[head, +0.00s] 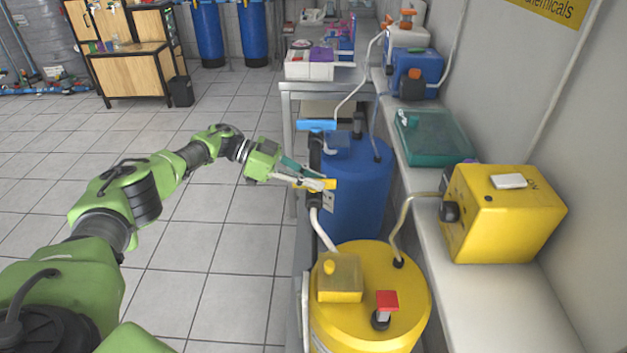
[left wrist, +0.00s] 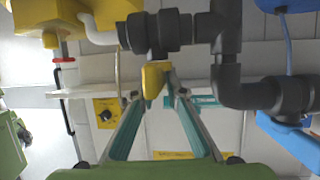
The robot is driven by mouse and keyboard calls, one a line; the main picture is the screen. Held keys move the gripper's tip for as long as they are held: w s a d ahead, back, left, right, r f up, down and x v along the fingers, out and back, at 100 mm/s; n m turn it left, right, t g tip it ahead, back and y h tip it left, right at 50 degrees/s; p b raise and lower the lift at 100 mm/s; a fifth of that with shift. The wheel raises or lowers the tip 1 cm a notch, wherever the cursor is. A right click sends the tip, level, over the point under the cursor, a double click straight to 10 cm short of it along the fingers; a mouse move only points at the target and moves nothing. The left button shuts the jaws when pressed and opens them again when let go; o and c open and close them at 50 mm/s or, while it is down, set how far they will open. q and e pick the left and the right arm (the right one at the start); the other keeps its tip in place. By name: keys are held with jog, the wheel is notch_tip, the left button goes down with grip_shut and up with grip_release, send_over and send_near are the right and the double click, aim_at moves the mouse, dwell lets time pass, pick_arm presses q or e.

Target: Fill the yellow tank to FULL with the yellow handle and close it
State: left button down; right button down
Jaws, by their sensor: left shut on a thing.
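The yellow tank (head: 395,280) stands at the lower right of the head view, with a yellow box and a red-topped part on its lid. The yellow handle (head: 328,184) is on the dark pipe valve beside the tanks, and it also shows in the left wrist view (left wrist: 155,79). My left gripper (head: 318,184) is shut on the yellow handle, its two fingers (left wrist: 158,84) meeting at it in the left wrist view. The tank's level marking cannot be read. My right gripper is not in view.
A blue tank (head: 358,190) stands behind the yellow tank, with a blue handle (head: 315,125) above the yellow one. A yellow pump box (head: 505,215) and a teal case (head: 433,138) sit on the shelf at the right. The tiled floor at left is clear.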

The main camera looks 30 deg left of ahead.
pick_arm(q)
jog(key=c, duration=2.1)
grip_release()
jog(key=shift+d, duration=0.15)
jog(key=shift+c, duration=0.2)
jog(key=v, duration=1.2)
jog(key=shift+s, duration=0.1)
